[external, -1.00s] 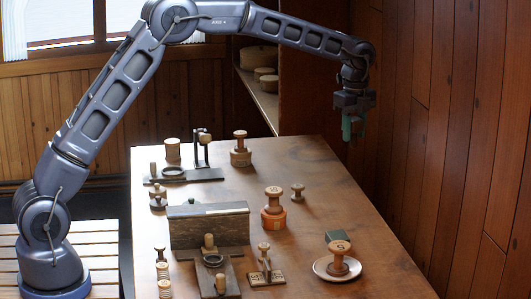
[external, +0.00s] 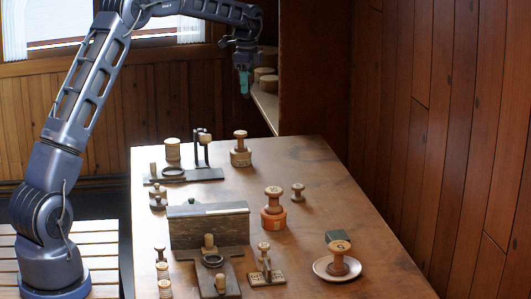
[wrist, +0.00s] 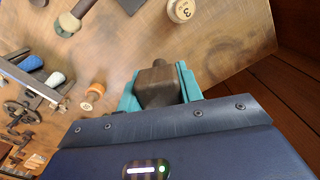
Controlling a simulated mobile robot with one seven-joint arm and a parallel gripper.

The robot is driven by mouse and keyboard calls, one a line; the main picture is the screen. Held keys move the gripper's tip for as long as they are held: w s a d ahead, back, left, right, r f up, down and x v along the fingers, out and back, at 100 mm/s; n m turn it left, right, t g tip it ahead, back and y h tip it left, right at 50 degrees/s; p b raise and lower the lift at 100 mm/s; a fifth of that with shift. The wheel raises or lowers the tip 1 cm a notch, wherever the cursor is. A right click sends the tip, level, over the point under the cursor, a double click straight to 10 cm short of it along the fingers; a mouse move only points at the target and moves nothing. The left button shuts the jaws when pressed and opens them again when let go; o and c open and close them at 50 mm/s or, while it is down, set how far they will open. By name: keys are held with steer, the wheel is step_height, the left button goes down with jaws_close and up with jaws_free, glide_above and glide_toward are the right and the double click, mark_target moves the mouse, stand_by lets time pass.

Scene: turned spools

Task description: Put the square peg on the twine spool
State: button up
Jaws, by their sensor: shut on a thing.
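My gripper (external: 244,88) is high above the far end of the table in the external view. In the wrist view its teal fingers (wrist: 160,92) are shut on a brown, square-edged wooden piece, which looks like the square peg (wrist: 158,78). The peg is too small to make out in the external view. Spools stand on the table: one on an orange band (external: 274,205), one on a white plate (external: 338,258) and one on a wooden base (external: 240,147). I cannot tell which is the twine spool. My gripper touches none of them.
A long dark box (external: 209,228) stands mid-table, with wooden stands and small spools around it. A dark green block (external: 338,236) lies behind the plate. A shelf (external: 262,100) with round boxes is at the back. The table's right side (external: 345,205) is mostly clear.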

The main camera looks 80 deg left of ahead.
steer(key=s+a+r+n, duration=0.1)
steer(key=s+a+n, duration=0.2)
steer(key=s+a, duration=0.8)
steer(key=n, duration=0.2)
glide_above(172, 141)
step_height(172, 141, down, 19)
steer(key=shift+a+r, duration=0.1)
steer(key=o, duration=1)
steer(key=shift+f, duration=0.2)
steer(key=shift+r, duration=0.1)
step_height(172, 141, up, 12)
steer(key=shift+r, duration=0.1)
steer(key=shift+w, duration=0.1)
